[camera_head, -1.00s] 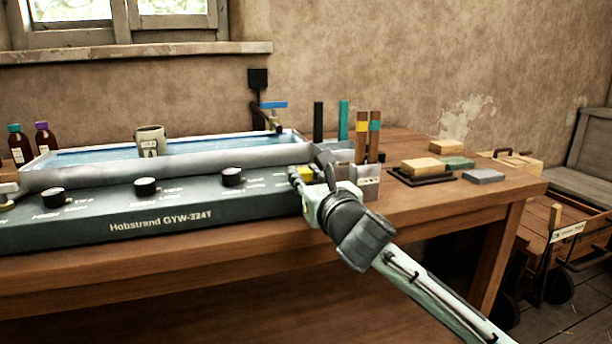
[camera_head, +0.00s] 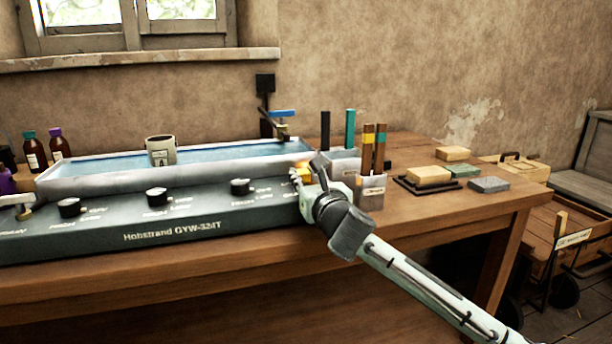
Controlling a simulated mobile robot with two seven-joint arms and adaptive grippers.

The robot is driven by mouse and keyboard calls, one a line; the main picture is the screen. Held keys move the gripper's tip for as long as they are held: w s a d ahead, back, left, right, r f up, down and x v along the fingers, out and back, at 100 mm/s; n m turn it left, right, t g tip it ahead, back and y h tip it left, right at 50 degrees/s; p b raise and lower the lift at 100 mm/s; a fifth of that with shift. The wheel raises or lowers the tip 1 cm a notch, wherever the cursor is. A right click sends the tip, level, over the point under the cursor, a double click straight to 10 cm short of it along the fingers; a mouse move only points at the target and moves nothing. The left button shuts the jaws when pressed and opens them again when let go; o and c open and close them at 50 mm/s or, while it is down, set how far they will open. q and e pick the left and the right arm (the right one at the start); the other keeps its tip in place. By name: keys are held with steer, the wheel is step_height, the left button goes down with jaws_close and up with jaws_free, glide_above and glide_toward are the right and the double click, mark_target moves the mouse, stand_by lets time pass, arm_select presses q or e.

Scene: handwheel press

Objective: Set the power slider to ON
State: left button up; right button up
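The grey control panel (camera_head: 215,225), marked Hobstrand GYW-324T, runs along the front of the table with several black knobs on it. My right gripper (camera_head: 297,180) is at the panel's right end, its fingers pointing left. A small yellow part (camera_head: 303,172) shows right by its fingertips. I cannot tell whether this is the power slider's handle or whether the fingers touch it. No ON marking can be read, and the gripper and wrist cover the panel's right end. Whether the fingers are open is too small to tell. My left gripper is not in view.
A water-filled trough (camera_head: 110,182) lies behind the panel, with a mug (camera_head: 161,150) at its far side. A blue-handled tap (camera_head: 282,122) is at the back. A grey holder (camera_head: 371,193) with sticks stands beside my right wrist. Blocks (camera_head: 428,174) lie farther right on the table.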

steer(key=o, duration=0.5)
steer(key=shift+w, duration=0.15)
steer(key=v, duration=1.2)
